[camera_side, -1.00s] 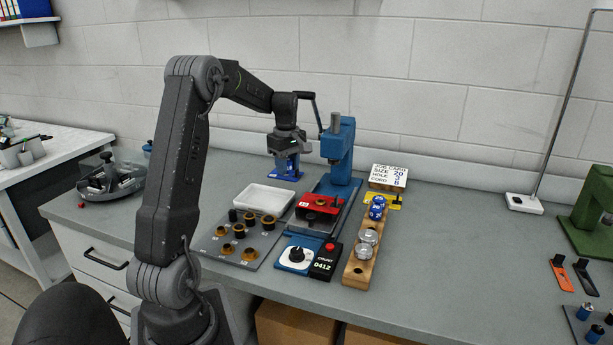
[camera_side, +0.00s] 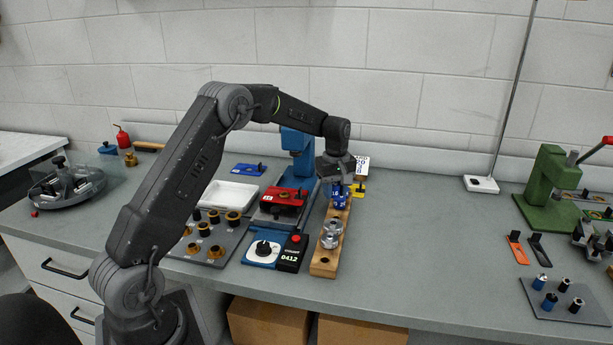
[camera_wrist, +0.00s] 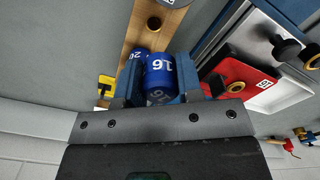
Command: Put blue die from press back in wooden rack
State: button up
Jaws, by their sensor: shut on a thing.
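My gripper (camera_side: 338,187) is over the far end of the wooden rack (camera_side: 322,268). In the wrist view its blue fingers (camera_wrist: 157,80) are shut on a blue die marked 16 (camera_wrist: 159,68). I cannot tell whether the held die touches the rack.
A white tray (camera_side: 230,195) and a grey board of brass-coloured pieces (camera_side: 205,240) lie left of the press. A dial box and counter (camera_side: 290,256) sit in front. A job card on a yellow stand (camera_side: 360,168) is close behind the rack.

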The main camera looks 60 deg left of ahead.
aim_at(337, 211)
jog(key=shift+w+d+f, duration=0.3)
jog(key=shift+d, duration=0.2)
jog(key=shift+f, duration=2.55)
jog(key=shift+f, duration=0.55)
jog(key=o, duration=1.1)
jog(key=shift+c, duration=0.2)
jog(key=shift+r, duration=0.1)
